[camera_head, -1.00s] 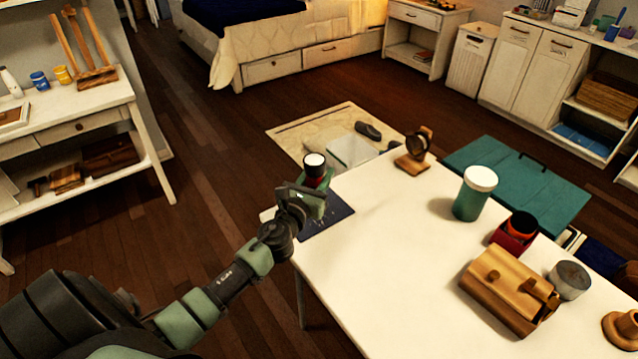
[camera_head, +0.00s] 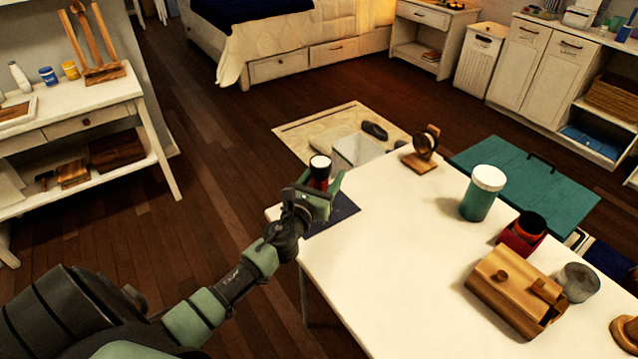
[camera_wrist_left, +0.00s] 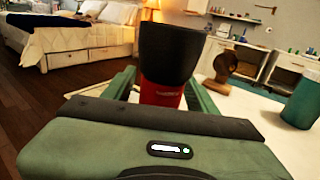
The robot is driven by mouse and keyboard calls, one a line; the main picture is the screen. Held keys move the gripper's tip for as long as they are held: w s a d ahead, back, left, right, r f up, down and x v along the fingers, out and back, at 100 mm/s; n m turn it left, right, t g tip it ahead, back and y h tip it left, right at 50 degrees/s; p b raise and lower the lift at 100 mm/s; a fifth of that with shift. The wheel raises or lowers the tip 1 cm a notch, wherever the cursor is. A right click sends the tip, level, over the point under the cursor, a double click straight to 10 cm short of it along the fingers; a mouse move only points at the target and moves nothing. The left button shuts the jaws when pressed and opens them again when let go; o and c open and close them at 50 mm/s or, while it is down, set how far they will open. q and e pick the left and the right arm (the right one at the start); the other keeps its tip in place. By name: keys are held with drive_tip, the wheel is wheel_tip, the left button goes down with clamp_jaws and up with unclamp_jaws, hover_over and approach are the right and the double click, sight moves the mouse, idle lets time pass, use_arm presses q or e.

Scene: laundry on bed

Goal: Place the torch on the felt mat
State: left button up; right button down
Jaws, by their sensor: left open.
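The torch (camera_head: 320,170) is red and black with a white top end. It stands upright at the left end of the white table, over the dark blue felt mat (camera_head: 338,215). My left gripper (camera_head: 328,183) is around the torch, its fingers open on either side. In the left wrist view the torch (camera_wrist_left: 168,60) rises between the two green fingers (camera_wrist_left: 162,85), black part up and red part below. Its base is hidden by the gripper, so I cannot see how it meets the mat. My right gripper is not in view.
On the white table (camera_head: 400,250) are a wooden stand (camera_head: 422,152), a green jar with a white lid (camera_head: 484,192), a red and black container (camera_head: 523,232), a wooden box (camera_head: 512,290) and a grey tin (camera_head: 578,281). The table's middle is clear.

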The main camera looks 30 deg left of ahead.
use_arm(q)
drive_tip(key=s, duration=0.3)
drive_tip(key=s+d, duration=0.1)
drive_tip(key=s, duration=0.3)
drive_tip(key=s+d+b, duration=0.1)
drive_tip(key=s, duration=0.2)
drive_tip(key=shift+s, duration=0.3)
drive_tip(key=shift+s+r, duration=0.1)
drive_tip(key=shift+s, duration=0.55)
